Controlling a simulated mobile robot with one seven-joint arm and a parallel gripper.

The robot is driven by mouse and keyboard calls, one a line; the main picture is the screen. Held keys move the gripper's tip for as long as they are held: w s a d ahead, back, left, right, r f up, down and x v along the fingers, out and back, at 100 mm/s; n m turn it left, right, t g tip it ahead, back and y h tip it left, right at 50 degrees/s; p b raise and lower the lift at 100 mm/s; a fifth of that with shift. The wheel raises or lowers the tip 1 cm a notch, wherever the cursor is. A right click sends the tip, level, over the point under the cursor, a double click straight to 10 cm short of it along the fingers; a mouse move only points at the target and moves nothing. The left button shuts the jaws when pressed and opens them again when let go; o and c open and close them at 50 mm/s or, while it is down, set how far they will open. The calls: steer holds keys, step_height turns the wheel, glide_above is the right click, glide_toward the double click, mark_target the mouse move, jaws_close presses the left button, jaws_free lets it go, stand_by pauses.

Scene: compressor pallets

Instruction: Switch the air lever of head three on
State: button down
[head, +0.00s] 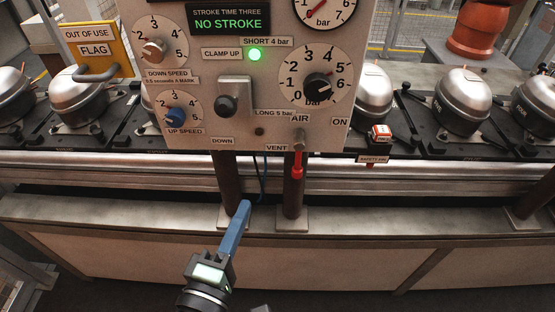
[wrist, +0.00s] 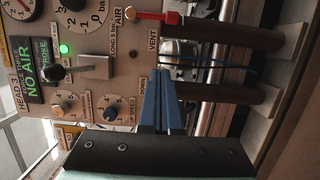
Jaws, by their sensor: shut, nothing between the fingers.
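The air lever (head: 297,165) has a red handle and hangs straight down from its pivot on the lower right of the head panel (head: 215,80). VENT is printed left of it, AIR above it and ON to the upper right. In the wrist view the red lever (wrist: 160,16) shows near the top edge, and the panel reads HEAD 3 and NO AIR. My gripper (head: 243,205) is shut and empty, its blue fingers below and left of the lever, apart from it. In the wrist view its fingertips (wrist: 161,72) lie near the panel's lower edge.
Two dark posts (head: 293,190) carry the panel above a metal rail. Compressors (head: 463,100) stand on black pallets on both sides. A red and white safety device (head: 379,135) sits right of the panel. Knobs project from the panel.

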mark_target(298, 161)
steer(key=w+d+p, duration=0.3)
steer(key=w+d, duration=0.3)
steer(key=w, duration=0.3)
steer(key=shift+d+r+p, duration=0.25)
steer(key=shift+d+p, duration=0.1)
